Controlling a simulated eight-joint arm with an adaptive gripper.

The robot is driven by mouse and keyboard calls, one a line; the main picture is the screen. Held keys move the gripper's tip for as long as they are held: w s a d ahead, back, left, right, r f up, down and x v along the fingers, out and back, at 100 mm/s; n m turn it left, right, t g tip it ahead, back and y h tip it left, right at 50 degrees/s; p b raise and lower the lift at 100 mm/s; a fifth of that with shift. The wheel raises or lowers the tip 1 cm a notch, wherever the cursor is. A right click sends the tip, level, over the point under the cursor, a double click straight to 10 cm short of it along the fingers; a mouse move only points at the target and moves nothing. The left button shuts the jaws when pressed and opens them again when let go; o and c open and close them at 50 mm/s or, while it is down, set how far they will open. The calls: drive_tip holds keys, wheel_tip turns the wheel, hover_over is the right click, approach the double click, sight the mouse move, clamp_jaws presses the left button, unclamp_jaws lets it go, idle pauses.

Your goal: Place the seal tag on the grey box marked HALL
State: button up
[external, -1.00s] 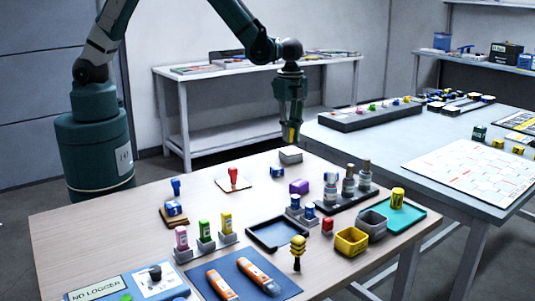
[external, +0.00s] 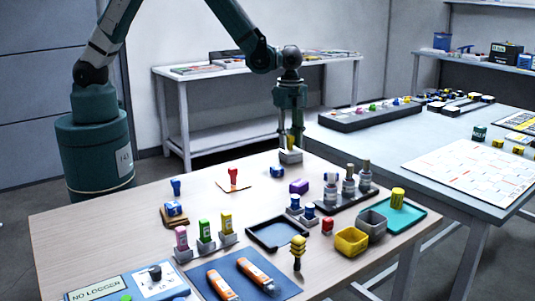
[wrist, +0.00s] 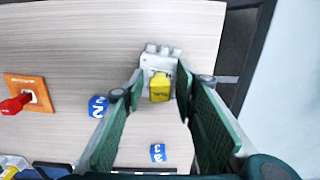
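The grey box (external: 290,157) stands at the far edge of the wooden table; its marking is not readable. It also shows in the wrist view (wrist: 145,62), with small bumps along its far side. The yellow seal tag (wrist: 160,88) is on the grey box, between my fingers. The tag also shows in the external view (external: 291,142), partly hidden by a finger. My gripper (wrist: 159,76) is open around the tag, with a gap visible on each side. In the external view, my gripper (external: 291,145) points straight down over the box.
The wrist view shows the table edge close on the right.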

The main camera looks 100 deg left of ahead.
sight(289, 136)
drive_tip(key=shift+r, duration=0.15)
wheel_tip(289, 136, up, 12)
drive_tip(key=p, duration=0.2)
idle(0.7)
idle(0.3)
